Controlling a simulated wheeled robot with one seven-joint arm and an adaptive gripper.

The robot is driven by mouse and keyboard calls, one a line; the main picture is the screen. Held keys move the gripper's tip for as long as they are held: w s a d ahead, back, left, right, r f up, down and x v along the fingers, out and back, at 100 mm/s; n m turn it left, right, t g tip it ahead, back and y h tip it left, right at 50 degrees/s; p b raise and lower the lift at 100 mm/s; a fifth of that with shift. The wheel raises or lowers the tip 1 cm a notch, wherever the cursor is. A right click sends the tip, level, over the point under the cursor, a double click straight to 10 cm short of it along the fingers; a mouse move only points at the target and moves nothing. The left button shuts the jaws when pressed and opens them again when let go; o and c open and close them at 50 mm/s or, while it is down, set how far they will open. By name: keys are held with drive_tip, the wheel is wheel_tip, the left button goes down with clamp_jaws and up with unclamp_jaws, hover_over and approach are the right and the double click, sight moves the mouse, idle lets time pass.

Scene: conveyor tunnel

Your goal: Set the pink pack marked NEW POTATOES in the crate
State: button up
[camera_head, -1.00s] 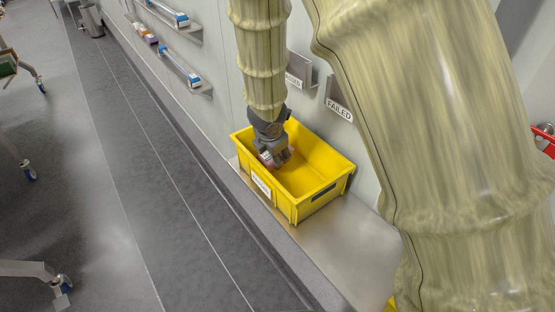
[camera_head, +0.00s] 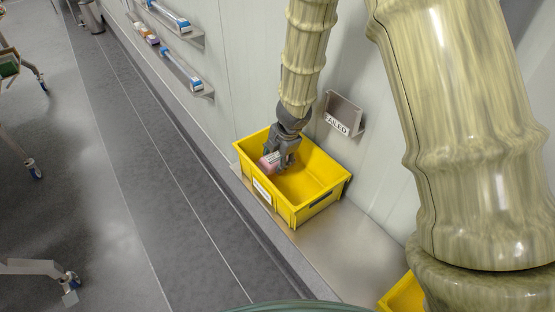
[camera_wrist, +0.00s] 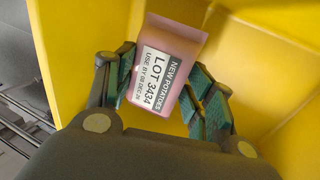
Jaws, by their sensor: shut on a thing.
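The pink pack (camera_wrist: 176,50) marked NEW POTATOES, LOT 3434, sits tilted between the green-padded fingers of my gripper (camera_wrist: 170,95) in the wrist view. My gripper is shut on it. In the head view my gripper (camera_head: 280,161) points down into the yellow crate (camera_head: 318,211), and the pink pack (camera_head: 269,162) shows at its left side, within the crate's opening near the left end. The crate's yellow walls (camera_wrist: 75,25) surround the pack in the wrist view. Whether the pack touches the crate floor I cannot tell.
The crate stands on a metal ledge (camera_head: 345,253) beside the wall. A holder labelled FAILED (camera_head: 340,117) is on the wall behind it. Shelves with small boxes (camera_head: 182,72) are at upper left. Part of another yellow container (camera_head: 402,297) shows at lower right. The crate's right half looks empty.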

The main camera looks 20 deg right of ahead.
drive_tip(key=shift+f+b, duration=0.75)
drive_tip(key=shift+f, duration=0.6)
drive_tip(key=shift+f, duration=0.1)
drive_tip(key=o, duration=1.3)
drive_tip(key=shift+p+v, duration=1.65)
drive_tip(key=shift+v, duration=2.2)
